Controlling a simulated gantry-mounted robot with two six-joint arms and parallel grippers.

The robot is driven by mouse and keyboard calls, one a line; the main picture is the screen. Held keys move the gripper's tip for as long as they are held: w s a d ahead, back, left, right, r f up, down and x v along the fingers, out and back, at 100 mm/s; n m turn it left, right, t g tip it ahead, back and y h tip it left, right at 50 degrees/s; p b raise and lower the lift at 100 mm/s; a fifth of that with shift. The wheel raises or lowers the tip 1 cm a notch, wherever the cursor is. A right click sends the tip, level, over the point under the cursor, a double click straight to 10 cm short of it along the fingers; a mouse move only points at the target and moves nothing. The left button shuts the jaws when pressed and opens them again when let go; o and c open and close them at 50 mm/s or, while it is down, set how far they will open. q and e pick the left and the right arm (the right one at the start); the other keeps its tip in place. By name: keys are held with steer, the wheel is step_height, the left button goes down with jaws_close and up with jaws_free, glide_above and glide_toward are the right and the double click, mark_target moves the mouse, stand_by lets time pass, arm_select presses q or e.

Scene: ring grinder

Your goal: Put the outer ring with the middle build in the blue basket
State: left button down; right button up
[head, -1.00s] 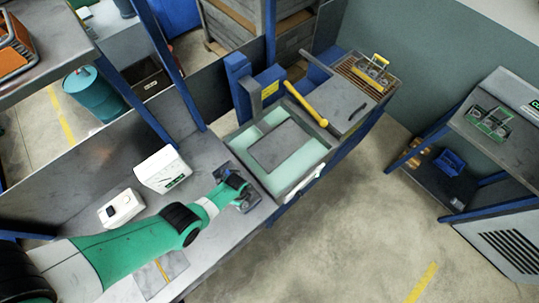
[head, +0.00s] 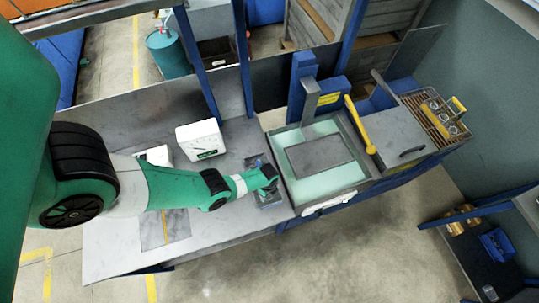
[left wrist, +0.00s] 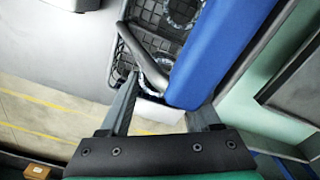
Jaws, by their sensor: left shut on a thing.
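The blue basket (left wrist: 222,45) is a dark mesh tray with a thick blue handle bar, seen close up in the left wrist view. Shiny metal rings (left wrist: 182,14) sit in it. In the head view it is mostly hidden under my left gripper (head: 268,191), at the bench's right end beside the grinder. In the left wrist view the fingers stand apart around a shiny ring (left wrist: 151,76), just below the basket's handle. The handle hides part of this ring, so I cannot tell whether it is an outer ring. My right gripper is not in view.
The grinder (head: 292,194) stands right of the gripper, with a yellow lever (head: 360,125). A yellow-handled basket (head: 457,105) with rings stands beyond it. A white meter box (head: 200,140) is behind my arm. A blue bin (head: 497,245) is on the right shelf. The bench front is mostly clear.

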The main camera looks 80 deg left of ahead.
arm_select(q)
steer(key=shift+s+d+f+b, duration=0.1)
steer(key=shift+f+b, duration=0.1)
steer(key=shift+f, duration=0.4)
steer(key=shift+s+f+b, duration=0.1)
steer(key=shift+f+b, duration=0.05)
steer(key=shift+f, duration=0.4)
steer(key=shift+r, duration=0.25)
steer(key=shift+f, duration=0.2)
steer(key=shift+c, duration=0.5)
jaws_free()
